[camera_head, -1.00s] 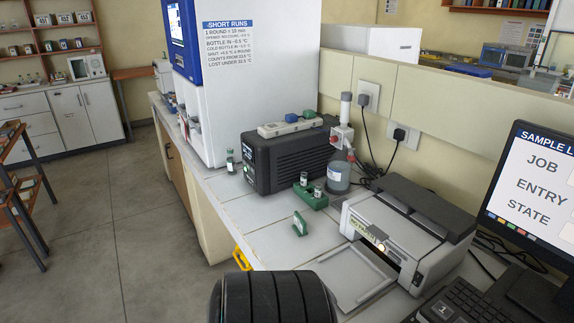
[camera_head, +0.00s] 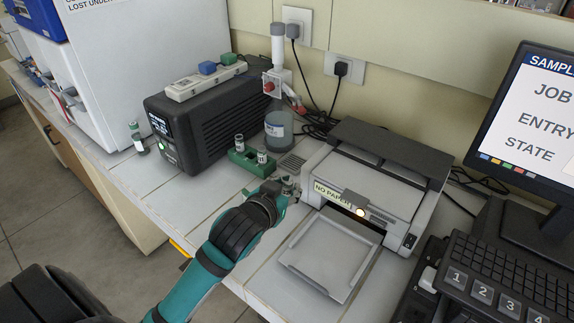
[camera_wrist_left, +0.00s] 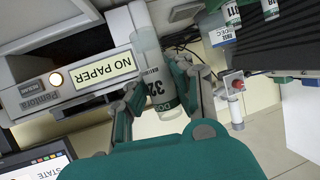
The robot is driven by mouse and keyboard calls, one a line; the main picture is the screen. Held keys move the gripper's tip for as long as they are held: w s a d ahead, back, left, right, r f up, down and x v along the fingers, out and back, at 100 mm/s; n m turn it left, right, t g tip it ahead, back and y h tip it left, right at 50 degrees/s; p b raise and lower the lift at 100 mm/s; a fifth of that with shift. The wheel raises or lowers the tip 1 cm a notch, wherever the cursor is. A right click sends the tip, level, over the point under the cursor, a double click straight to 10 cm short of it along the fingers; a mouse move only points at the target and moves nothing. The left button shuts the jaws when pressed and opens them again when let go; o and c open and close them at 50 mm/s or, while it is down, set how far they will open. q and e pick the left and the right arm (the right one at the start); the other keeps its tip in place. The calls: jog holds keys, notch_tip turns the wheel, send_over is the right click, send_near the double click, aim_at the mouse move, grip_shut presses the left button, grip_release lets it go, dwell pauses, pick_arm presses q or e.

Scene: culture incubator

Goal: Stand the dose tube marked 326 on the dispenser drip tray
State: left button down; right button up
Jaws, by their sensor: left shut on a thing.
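My left gripper (camera_head: 287,190) is shut on a clear dose tube (camera_wrist_left: 149,62) with a white and green label. In the left wrist view the digits 32 show on it; the rest of the number is turned away or covered. The gripper also shows there (camera_wrist_left: 160,82), with a finger on each side of the tube. In the head view the tube is mostly hidden by the gripper. The dispenser (camera_head: 278,128), a bottle with a white column and red knob, stands behind. My right gripper is not in view.
A green rack (camera_head: 235,157) with two tubes stands left of the drip tray. A black device (camera_head: 190,125) and a lone tube (camera_head: 137,138) stand farther left. A printer (camera_head: 375,190) marked NO PAPER is close on the right. The counter's front left is clear.

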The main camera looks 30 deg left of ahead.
pick_arm(q)
jog(key=shift+n+y, duration=0.3)
jog(key=shift+y, duration=0.1)
jog(key=w+a+f, duration=0.1)
jog(key=a, duration=0.1)
jog(key=w+a+f+b, duration=0.1)
jog(key=a, duration=0.1)
jog(key=w+a+f, duration=0.1)
jog(key=a, duration=0.1)
jog(key=shift+w+a+f+b, duration=0.25)
jog(key=shift+w+a+b, duration=0.05)
jog(key=shift+a+b, duration=0.05)
jog(key=w+a, duration=0.1)
jog(key=w, duration=0.4)
jog(key=w+p, duration=0.1)
jog(key=w, duration=0.5)
jog(key=w+a+p, duration=0.1)
jog(key=w, duration=0.5)
jog(key=shift+w+a+r, duration=0.1)
jog(key=shift+a, duration=0.25)
notch_tip(320, 180, down, 3)
jog(key=shift+r, duration=0.15)
jog(key=shift+f, duration=0.4)
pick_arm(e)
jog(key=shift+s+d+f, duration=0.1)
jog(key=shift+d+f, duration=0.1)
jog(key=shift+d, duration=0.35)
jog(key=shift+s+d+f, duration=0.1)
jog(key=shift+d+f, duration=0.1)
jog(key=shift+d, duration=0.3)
